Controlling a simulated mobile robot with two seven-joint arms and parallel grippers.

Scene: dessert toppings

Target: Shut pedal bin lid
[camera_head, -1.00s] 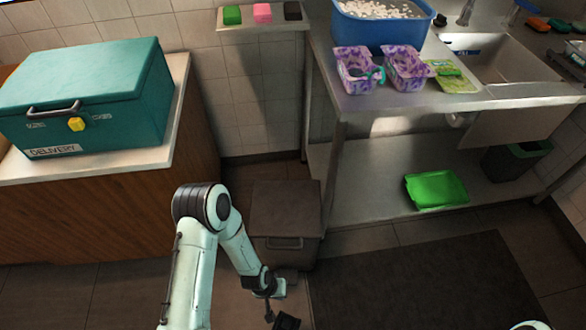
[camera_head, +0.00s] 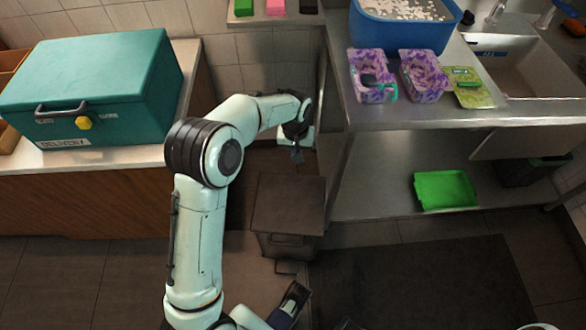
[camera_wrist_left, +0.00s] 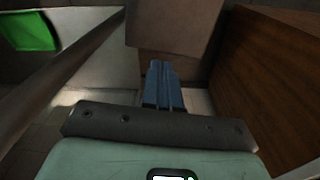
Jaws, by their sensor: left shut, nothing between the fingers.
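The brown pedal bin (camera_head: 286,245) stands on the floor between the wooden counter and the steel table. Its lid (camera_head: 290,203) shows as a broad brown panel above the front; I cannot tell for sure whether it lies flat or is raised. My left gripper (camera_head: 297,155) is shut and empty, fingers down, just beyond the panel's far edge, at the wall side. In the left wrist view the shut fingers (camera_wrist_left: 163,85) point toward the bin, with the lid panel (camera_wrist_left: 175,22) above them; contact is unclear. A dark gripper-like part (camera_head: 291,300) at the bottom may be my right gripper.
The steel table (camera_head: 420,120) edges the bin's right side; its lower shelf holds a green tray (camera_head: 445,190). The wooden counter (camera_head: 100,200) with a teal delivery box (camera_head: 95,85) stands left. A dark mat (camera_head: 420,285) covers open floor at right.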

